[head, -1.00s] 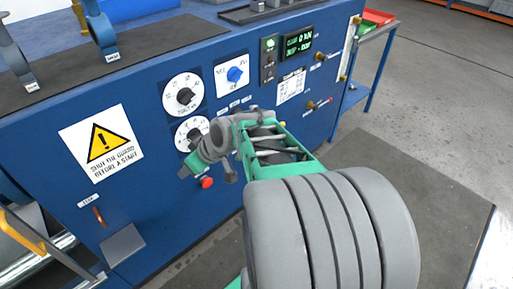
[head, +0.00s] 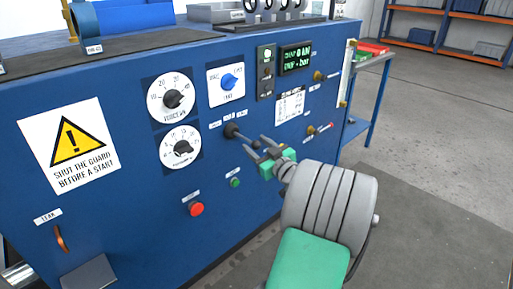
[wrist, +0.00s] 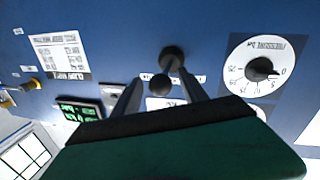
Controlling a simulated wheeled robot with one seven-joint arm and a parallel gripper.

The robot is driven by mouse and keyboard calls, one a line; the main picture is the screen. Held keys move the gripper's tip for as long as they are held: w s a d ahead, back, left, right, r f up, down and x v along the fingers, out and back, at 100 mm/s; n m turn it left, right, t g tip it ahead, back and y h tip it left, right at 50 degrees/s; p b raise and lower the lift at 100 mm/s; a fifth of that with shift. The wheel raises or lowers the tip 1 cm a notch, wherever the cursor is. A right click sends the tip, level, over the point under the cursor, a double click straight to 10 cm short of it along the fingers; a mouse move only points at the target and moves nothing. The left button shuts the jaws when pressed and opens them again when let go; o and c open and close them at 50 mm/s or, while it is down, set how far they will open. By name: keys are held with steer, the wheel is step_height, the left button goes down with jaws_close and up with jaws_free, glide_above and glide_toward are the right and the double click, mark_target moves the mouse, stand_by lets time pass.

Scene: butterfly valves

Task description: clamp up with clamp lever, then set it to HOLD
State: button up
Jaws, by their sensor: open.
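The clamp lever (head: 231,130) is a dark lever on the blue front panel. It sticks out from a round boss, with a dark ball at its end. In the wrist view the lever's ball (wrist: 160,85) shows between the fingers, with the boss behind it. My gripper (head: 254,142) is open, its two grey fingers pointing at the panel on either side of the lever's end. I cannot tell whether either finger touches it. Small labels sit around the lever; which one it points to is unclear. The green display (head: 297,58) reads CLAMP 0 kN.
Two white dials, the force dial (head: 172,100) and the pressure dial (head: 182,148), are left of the lever. A blue selector knob (head: 229,82) is above it. A red button (head: 196,209) and green button (head: 235,182) are below.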

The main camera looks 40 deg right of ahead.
steer(key=shift+w, duration=0.15)
jaws_close()
stand_by(0.4)
stand_by(1.0)
